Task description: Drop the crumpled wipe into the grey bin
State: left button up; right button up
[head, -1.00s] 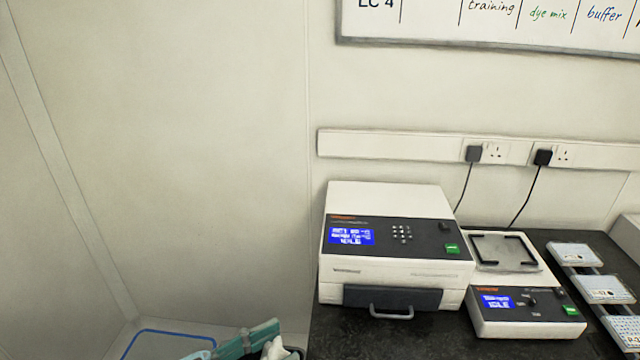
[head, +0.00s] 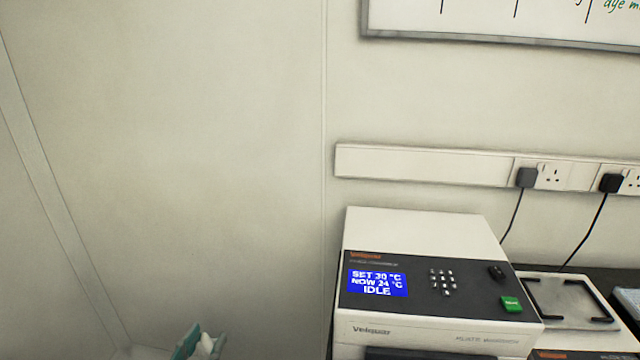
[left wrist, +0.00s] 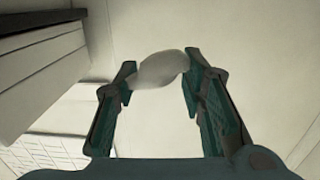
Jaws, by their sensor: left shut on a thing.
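The crumpled wipe (left wrist: 160,69) is a pale, rounded lump between the teal fingertips of my left gripper (left wrist: 158,74) in the left wrist view. The gripper is shut on it from both sides. In the head view, only the top of my left gripper (head: 195,344) shows at the bottom edge, left of the bench machine, with a white bit of the wipe (head: 206,345). The grey bin cannot be made out in either current view. My right gripper is not in view.
A white machine (head: 420,230) with a blue screen reading IDLE stands right of my left gripper. A second device (head: 568,298) is beside it. Bare wall (head: 200,170) fills the left. In the left wrist view, a dark-edged structure (left wrist: 45,50) is at left.

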pick_arm(q)
jog(key=a+f+n+y+b, duration=0.2)
jog(key=a+f+b, duration=0.15)
jog(key=f, duration=0.35)
pick_arm(e)
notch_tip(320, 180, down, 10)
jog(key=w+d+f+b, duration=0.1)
jog(key=b, duration=0.5)
pick_arm(q)
jog(key=s+d+f+m+h+b, duration=0.2)
jog(key=f+b, duration=0.1)
jog(key=f, duration=0.8)
jog(key=s+d+f+m+g+h+b, duration=0.1)
jog(key=s+d+f+m+h+b, duration=0.1)
jog(key=f, duration=0.9)
jog(key=shift+s+d+h+b, duration=0.45)
jog(key=shift+s+d+h, duration=0.2)
jog(key=shift+d+h, duration=0.2)
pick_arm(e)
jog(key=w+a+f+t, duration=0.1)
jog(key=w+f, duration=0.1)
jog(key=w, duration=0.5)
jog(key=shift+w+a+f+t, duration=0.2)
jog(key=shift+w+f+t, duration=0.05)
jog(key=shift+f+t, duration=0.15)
pick_arm(q)
jog(key=o, duration=0.8)
jog(key=shift+o, duration=0.2)
